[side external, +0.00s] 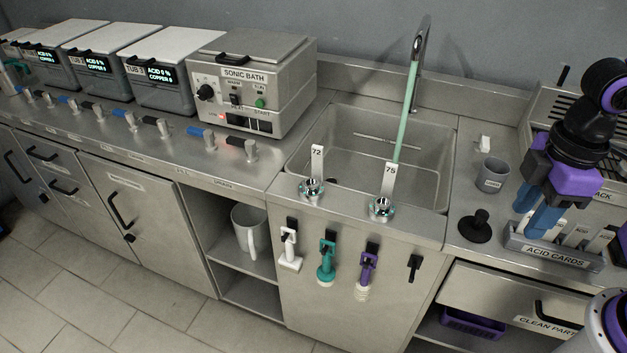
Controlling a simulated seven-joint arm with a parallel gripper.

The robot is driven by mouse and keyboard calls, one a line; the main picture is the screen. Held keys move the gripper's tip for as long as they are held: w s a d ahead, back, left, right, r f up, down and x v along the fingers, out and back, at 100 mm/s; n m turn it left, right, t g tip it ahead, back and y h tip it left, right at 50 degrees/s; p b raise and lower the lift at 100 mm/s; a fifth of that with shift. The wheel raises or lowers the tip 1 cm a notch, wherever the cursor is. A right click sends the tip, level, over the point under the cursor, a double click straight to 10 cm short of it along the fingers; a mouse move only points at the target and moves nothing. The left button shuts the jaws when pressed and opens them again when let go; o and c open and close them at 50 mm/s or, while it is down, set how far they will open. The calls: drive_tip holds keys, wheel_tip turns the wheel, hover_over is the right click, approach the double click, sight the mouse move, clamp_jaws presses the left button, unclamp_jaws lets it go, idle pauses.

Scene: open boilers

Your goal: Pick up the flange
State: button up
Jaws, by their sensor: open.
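Two small shiny metal ring-like parts, which look like flanges, sit on the front ledge of the sink. The left flange (312,187) has a white tag marked 72 standing at it. The right flange (381,208) has a white tag marked 75. My gripper (531,217) is at the right, pointing down with its blue fingers apart and empty. It is above or just behind the acid cards holder (553,252), well to the right of both flanges. The exact height of the fingertips cannot be told.
The sink (345,160) has a tall tap (419,60) with a green stream or tube. A grey cup (492,175) and a black plunger-like knob (480,227) stand between my gripper and the flanges. The sonic bath (253,85) is left. Coloured tools hang below the ledge.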

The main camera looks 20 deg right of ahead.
drive_tip(key=w+a+r+m, duration=0.1)
drive_tip(key=w+a+r, duration=0.2)
drive_tip(key=w+a, duration=0.55)
drive_tip(key=w+a+r, duration=0.3)
drive_tip(key=w+a, duration=0.3)
drive_tip(key=w, duration=0.5)
drive_tip(key=m, duration=0.2)
hover_over(317, 159)
drive_tip(key=f, duration=1.8)
drive_tip(key=shift+w+d+f, duration=0.15)
drive_tip(key=shift+w+f, duration=0.05)
drive_tip(key=shift+w, duration=0.05)
drive_tip(key=shift+c, duration=0.3)
clamp_jaws()
